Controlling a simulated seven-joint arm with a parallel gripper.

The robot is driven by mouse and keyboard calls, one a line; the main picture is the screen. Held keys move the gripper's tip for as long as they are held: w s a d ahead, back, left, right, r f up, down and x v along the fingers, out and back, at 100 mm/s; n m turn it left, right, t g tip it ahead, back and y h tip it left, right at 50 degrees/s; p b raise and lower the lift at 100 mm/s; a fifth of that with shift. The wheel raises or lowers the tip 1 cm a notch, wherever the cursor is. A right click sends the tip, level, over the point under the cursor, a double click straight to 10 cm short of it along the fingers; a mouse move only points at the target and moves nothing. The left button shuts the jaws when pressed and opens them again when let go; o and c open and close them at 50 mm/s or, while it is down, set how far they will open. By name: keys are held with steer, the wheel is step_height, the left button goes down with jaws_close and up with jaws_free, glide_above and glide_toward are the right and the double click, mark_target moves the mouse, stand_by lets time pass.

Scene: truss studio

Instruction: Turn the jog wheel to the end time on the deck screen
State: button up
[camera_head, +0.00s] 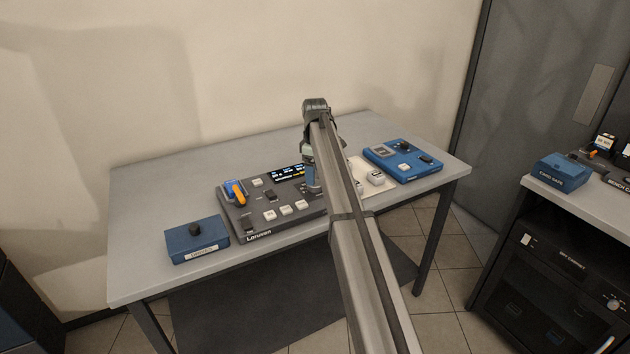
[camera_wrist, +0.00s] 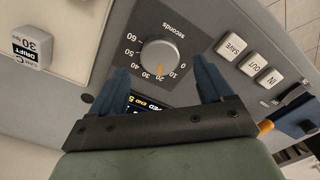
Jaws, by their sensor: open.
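The dark grey deck (camera_head: 262,222) lies on the table. Its lit deck screen (camera_head: 287,173) shows in the head view; in the wrist view my gripper covers much of the screen (camera_wrist: 149,101), and its end time is not fully readable. The jog wheel (camera_wrist: 160,56) is a round grey knob inside a seconds scale. Its orange mark points near 20. In the head view my arm hides the wheel. My gripper (camera_wrist: 160,68) is open, with one blue finger on each side of the wheel's near part, apparently not closed on it.
A blue box with a black knob (camera_head: 196,240) stands left of the deck. A blue panel (camera_head: 402,160) and a small white block (camera_head: 375,178) are to the right. In the wrist view, SAVE (camera_wrist: 231,46), OUT and IN keys sit beside the wheel. The table's back left is clear.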

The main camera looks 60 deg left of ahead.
steer(key=shift+f, duration=1.9)
steer(key=shift+c, duration=0.5)
steer(key=c, duration=0.9)
steer(key=shift+c, duration=0.2)
